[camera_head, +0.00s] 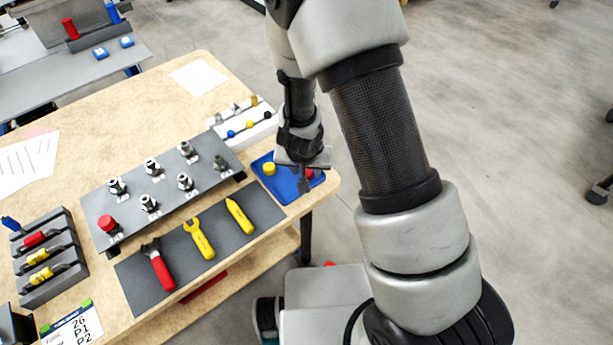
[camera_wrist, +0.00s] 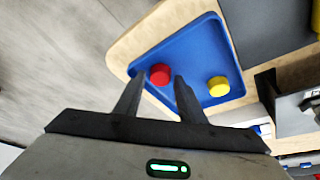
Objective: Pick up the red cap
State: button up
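The red cap (camera_wrist: 160,75) sits on a blue tray (camera_wrist: 190,42), near one edge of it. In the wrist view my gripper (camera_wrist: 159,79) is open, with one fingertip on either side of the cap in the picture. A gap shows between the cap and the right finger; I cannot tell how far above the tray the fingertips are. In the head view my gripper (camera_head: 304,184) is over the right part of the blue tray, and the red cap (camera_head: 310,174) shows only partly behind it. A yellow cap (camera_wrist: 218,86) lies on the same tray.
A grey rack (camera_head: 205,170) with metal fittings and a red knob-like piece (camera_head: 106,222) stands left of the tray. A dark mat (camera_head: 225,240) holds pliers, a wrench and a yellow tool. A white holder (camera_head: 245,128) stands behind the tray. The table edge is close on the right.

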jog(key=shift+w+f, duration=0.2)
jog(key=shift+f, duration=0.15)
jog(key=shift+c, duration=0.4)
jog(key=c, duration=0.7)
